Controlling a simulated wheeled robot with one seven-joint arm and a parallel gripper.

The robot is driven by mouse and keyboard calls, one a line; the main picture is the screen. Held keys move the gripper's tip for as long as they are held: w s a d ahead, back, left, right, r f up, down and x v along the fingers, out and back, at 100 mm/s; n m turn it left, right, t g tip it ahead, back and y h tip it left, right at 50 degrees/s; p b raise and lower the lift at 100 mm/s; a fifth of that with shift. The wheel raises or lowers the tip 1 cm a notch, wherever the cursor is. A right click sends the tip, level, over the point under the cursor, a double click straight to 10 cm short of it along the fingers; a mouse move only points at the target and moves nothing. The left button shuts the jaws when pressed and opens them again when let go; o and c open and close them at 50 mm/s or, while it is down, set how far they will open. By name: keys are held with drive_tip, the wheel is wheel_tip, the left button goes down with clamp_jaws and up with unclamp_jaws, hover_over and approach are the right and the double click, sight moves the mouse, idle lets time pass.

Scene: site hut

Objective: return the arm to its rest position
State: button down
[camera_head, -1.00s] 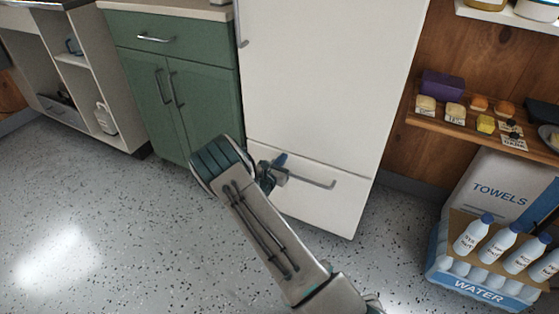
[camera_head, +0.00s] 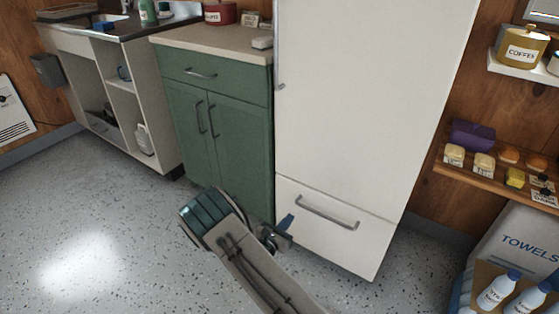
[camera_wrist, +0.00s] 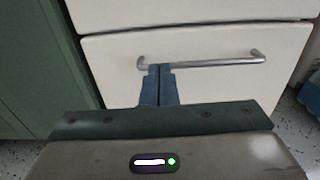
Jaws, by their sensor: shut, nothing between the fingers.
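My gripper (camera_wrist: 159,86) is in the wrist view with its two blue fingers together and nothing between them. In that view the fingertips overlap the left part of the metal handle (camera_wrist: 215,63) on the white lower drawer (camera_wrist: 200,90); I cannot tell whether they touch it. In the head view my gripper (camera_head: 287,222) shows as a small blue tip beside the drawer front (camera_head: 340,247), below and left of its handle (camera_head: 326,211). My arm reaches in from the bottom of the head view, partly hiding the gripper.
The tall white fridge (camera_head: 360,90) stands above the drawer. A green cabinet (camera_head: 220,135) is on its left, with an open white shelf unit (camera_head: 155,110) beyond. A wooden shelf (camera_head: 490,182) with small goods is at the right, above bottles (camera_head: 498,290). Speckled floor (camera_head: 90,220) at left is clear.

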drive_tip(key=s+d+r+m+g+p, duration=0.4)
drive_tip(key=r+m+g+p, duration=0.15)
drive_tip(key=r, duration=0.55)
drive_tip(key=s+d+r+m+g+p, duration=0.4)
drive_tip(key=s+r+m, duration=0.15)
drive_tip(key=r, duration=0.45)
drive_tip(key=s+d+r+m+g+p, duration=0.4)
drive_tip(key=d+r+m+p, duration=0.15)
drive_tip(key=r, duration=0.55)
drive_tip(key=s+a+r+m+y+p, duration=0.2)
drive_tip(key=s+r+m+y+p, duration=0.1)
drive_tip(key=r, duration=0.6)
drive_tip(key=s+a+r+m+t+y+p, duration=0.1)
drive_tip(key=s+r+m+y+p, duration=0.3)
drive_tip(key=s+r+p, duration=0.4)
drive_tip(key=s+a+r+m+t+y+p, duration=0.1)
drive_tip(key=s+a+r+m+y+p, duration=0.3)
drive_tip(key=r, duration=0.7)
drive_tip(key=shift+s+r+m+p, duration=0.4)
drive_tip(key=shift+s+m+p, duration=0.15)
drive_tip(key=shift+s+p, duration=0.45)
drive_tip(key=shift+s+a, duration=0.1)
drive_tip(key=shift+s, duration=0.05)
